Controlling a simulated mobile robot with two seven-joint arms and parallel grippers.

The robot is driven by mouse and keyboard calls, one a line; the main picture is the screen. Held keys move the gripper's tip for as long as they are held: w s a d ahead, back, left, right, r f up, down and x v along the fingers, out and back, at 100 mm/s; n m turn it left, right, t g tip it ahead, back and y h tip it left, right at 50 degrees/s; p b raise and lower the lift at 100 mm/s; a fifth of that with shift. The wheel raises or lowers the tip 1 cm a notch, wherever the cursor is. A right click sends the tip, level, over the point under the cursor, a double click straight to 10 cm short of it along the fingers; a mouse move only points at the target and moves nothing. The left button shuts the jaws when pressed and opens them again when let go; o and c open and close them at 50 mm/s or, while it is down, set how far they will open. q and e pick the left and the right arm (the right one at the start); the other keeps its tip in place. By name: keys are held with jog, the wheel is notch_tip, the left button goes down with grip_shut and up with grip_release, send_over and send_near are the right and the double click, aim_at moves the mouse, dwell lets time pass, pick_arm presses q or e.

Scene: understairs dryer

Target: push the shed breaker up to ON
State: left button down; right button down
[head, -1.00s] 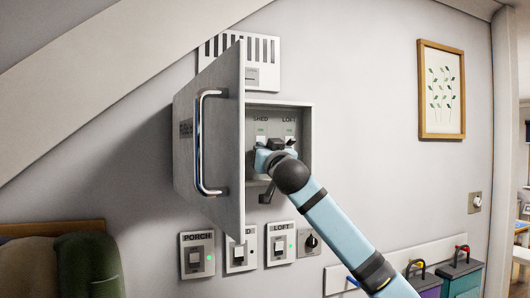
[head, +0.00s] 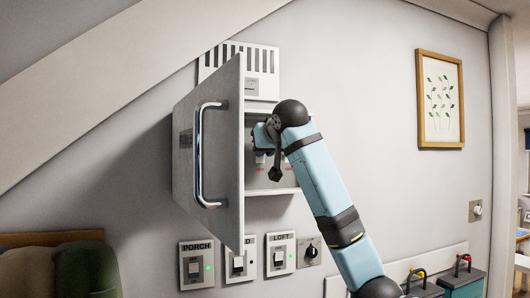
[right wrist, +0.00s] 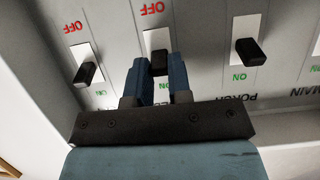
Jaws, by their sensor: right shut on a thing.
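The breaker box (head: 272,190) hangs open on the wall, its grey door (head: 222,150) swung out to the left. In the right wrist view the row of breakers appears upside down, with red OFF above and green ON below. My right gripper (right wrist: 160,66) is shut on the black shed breaker lever (right wrist: 159,62), one finger on each side. My left gripper is out of view.
Neighbouring levers, loft (right wrist: 86,72) and porch (right wrist: 250,50), stand close on either side, both toward ON. The door's chrome handle (head: 200,155) juts out at left. Below the box are wall switches (head: 197,265) and a knob (head: 308,252).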

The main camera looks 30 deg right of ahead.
jog(key=shift+w+r+g, duration=0.1)
jog(key=shift+r+g, duration=0.05)
jog(key=shift+g, duration=0.15)
dwell(0.4)
jog(key=c, duration=1)
grip_release()
jog(key=shift+c, duration=0.2)
jog(key=b+v, duration=0.3)
jog(key=v, duration=1)
jog(key=shift+s+r+b, duration=0.2)
jog(key=shift+s+b, duration=0.1)
jog(key=shift+s, duration=0.1)
jog(key=shift+a, duration=0.15)
